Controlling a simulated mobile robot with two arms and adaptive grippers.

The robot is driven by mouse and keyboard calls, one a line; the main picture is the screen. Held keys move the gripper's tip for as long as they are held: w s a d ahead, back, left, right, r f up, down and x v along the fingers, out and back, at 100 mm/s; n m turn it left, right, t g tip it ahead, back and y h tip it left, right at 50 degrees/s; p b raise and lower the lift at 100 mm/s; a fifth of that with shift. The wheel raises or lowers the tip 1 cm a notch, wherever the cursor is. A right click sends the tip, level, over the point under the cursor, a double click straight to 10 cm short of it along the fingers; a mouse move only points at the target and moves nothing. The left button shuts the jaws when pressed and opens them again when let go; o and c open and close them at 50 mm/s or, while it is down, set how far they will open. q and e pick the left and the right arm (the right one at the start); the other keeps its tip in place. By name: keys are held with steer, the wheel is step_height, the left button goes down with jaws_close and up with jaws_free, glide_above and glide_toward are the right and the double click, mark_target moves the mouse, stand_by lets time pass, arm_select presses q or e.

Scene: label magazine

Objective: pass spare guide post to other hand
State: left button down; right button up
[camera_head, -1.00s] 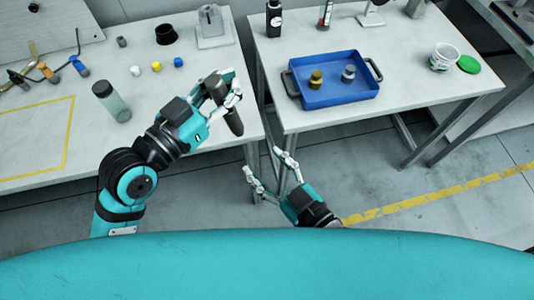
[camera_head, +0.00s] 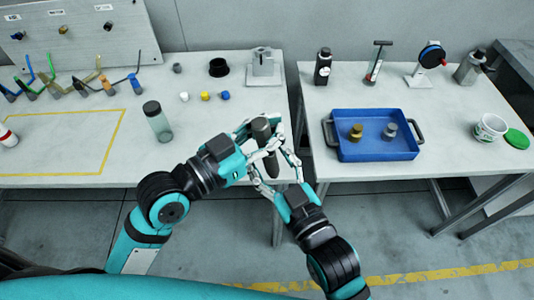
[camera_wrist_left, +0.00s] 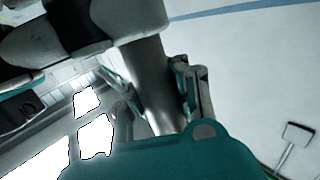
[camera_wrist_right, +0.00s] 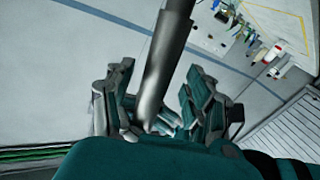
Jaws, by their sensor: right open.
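The spare guide post (camera_head: 262,130) is a dark grey cylinder, held upright in the air near the front edge of the left table. My left gripper (camera_head: 260,142) is shut on it; the post also shows between its fingers in the left wrist view (camera_wrist_left: 152,85). My right gripper (camera_head: 272,166) is open, with its fingers reaching up around the post's lower part. In the right wrist view, the post (camera_wrist_right: 166,55) runs down between the spread right fingers (camera_wrist_right: 160,105). I cannot tell whether they touch it.
The left table bears a translucent bottle (camera_head: 157,120), a grey stand (camera_head: 263,68) and small coloured caps (camera_head: 205,96). The right table bears a blue tray (camera_head: 375,150) with two small parts. A gap separates the tables.

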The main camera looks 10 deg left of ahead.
arm_select(q)
steer(key=shift+r, duration=0.1)
arm_select(e)
steer(key=shift+w+a, duration=0.45)
steer(key=shift+w, duration=0.1)
jaws_close()
steer(key=shift+s, duration=0.1)
arm_select(q)
steer(key=shift+a, duration=0.1)
steer(key=c, duration=1.3)
jaws_free()
steer(key=shift+c, duration=0.2)
arm_select(e)
steer(key=shift+r, duration=0.1)
